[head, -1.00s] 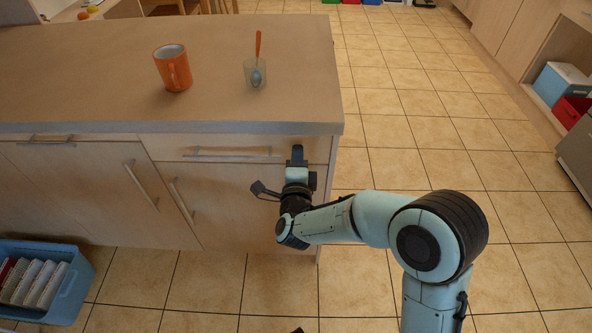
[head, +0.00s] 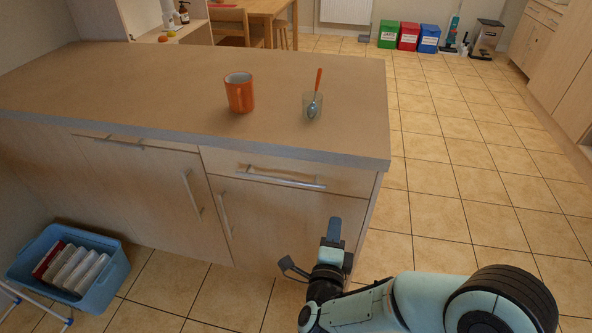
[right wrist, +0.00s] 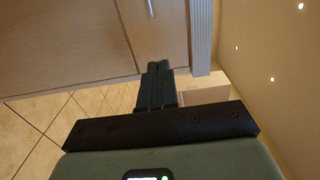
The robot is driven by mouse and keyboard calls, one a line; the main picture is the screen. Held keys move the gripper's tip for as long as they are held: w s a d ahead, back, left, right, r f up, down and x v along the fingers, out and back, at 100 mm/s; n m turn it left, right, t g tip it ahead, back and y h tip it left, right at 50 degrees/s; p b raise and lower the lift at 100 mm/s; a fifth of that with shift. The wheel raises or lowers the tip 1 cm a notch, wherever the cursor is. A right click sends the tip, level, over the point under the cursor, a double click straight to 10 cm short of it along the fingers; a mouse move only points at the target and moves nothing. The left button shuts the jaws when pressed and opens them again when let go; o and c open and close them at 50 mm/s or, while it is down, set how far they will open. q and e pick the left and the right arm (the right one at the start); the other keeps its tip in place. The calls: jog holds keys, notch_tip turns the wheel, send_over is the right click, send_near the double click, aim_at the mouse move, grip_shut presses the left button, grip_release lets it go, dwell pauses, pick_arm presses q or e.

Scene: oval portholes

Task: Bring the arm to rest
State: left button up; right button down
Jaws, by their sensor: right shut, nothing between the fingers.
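My right gripper (head: 333,230) is in front of the right end of the counter's cabinets, below the right drawer. Its fingers are together and hold nothing. In the right wrist view the shut fingers (right wrist: 158,84) point toward the wooden cabinet front (right wrist: 70,40), and I cannot tell the exact gap between them. My right arm (head: 400,300) comes in from the lower right of the head view. My left gripper is not in view.
A blue crate (head: 105,285) of cases stands on the floor at left. Tiled floor (head: 440,170) is clear on the right. Coloured bins (head: 408,36) stand far back.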

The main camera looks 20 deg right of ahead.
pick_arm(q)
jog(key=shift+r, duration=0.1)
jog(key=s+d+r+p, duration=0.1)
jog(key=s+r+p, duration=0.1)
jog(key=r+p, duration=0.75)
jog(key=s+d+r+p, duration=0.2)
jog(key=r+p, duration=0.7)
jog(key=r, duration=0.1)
pick_arm(e)
jog(key=s+a+f+n+g+y, duration=0.3)
jog(key=s+f+n+g+y, duration=0.45)
jog(key=f+n, duration=0.35)
pick_arm(q)
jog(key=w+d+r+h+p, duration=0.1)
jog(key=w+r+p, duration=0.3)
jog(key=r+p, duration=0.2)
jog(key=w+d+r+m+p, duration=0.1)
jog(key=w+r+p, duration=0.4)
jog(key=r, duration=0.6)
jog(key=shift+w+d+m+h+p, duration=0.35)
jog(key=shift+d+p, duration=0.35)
jog(key=shift+p, duration=0.35)
pick_arm(e)
jog(key=s+a+r+n+g+y, duration=0.2)
jog(key=s+a+n+g+y, duration=0.4)
jog(key=s+a+n, duration=0.3)
jog(key=s+g, duration=0.1)
jog(key=s, duration=0.2)
jog(key=shift+r+n, duration=0.3)
jog(key=shift+n, duration=0.1)
